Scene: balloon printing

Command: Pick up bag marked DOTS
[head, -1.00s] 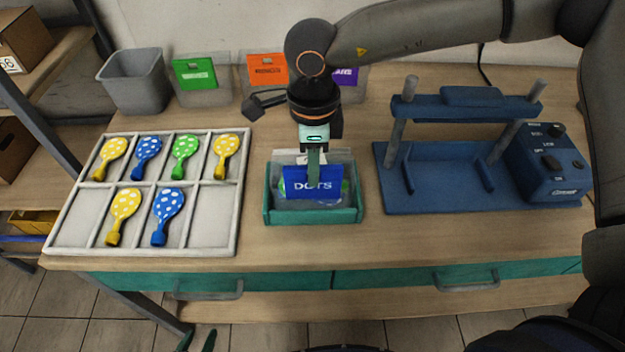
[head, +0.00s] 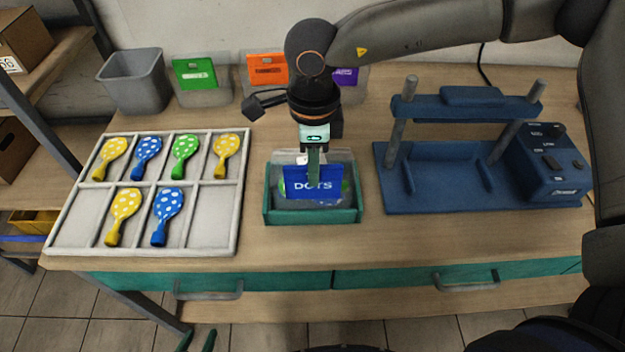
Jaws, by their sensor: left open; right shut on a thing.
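The bag marked DOTS (head: 300,187) has a blue label with white letters and a clear body. It is upright within the small teal tray (head: 312,217) at the table's middle. My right gripper (head: 314,180) comes down from above and is shut on the bag's top, its fingers in front of the label. The tray front hides the bag's bottom, so I cannot tell whether it touches the tray floor. The green fingertips of my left gripper (head: 197,340) show at the bottom edge, apart, empty and below the table front.
A white divided tray (head: 210,250) with several dotted balloons lies left. A blue press (head: 430,198) stands right. Behind are a grey bin (head: 135,82) and bags with green (head: 194,73), orange (head: 267,69) and purple (head: 346,76) labels. Bare table lies around the teal tray.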

